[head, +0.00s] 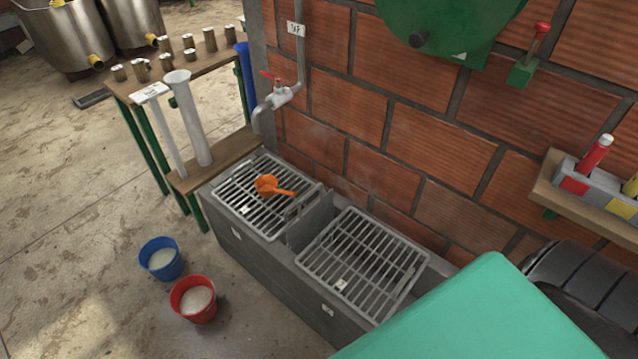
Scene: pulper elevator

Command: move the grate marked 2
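Two grey metal grates lie over the concrete trough (275,262) along the brick wall. The left grate (233,190) has an orange scoop (268,186) resting on it. The right grate (365,262) has nothing on its bars. Each grate carries a small white tag, and more tags are on the trough's front face; the marks are too small to read, so I cannot tell which grate is 2. A narrow gap with a raised grey edge (303,205) lies between the grates. Neither of my grippers shows in the head view.
A tap (282,97) with a red handle hangs above the trough's left end. Blue (161,260) and red (193,299) buckets stand on the floor before the trough. A green block (480,315) covers the lower right. A wooden bench (222,158) stands left; floor at left is open.

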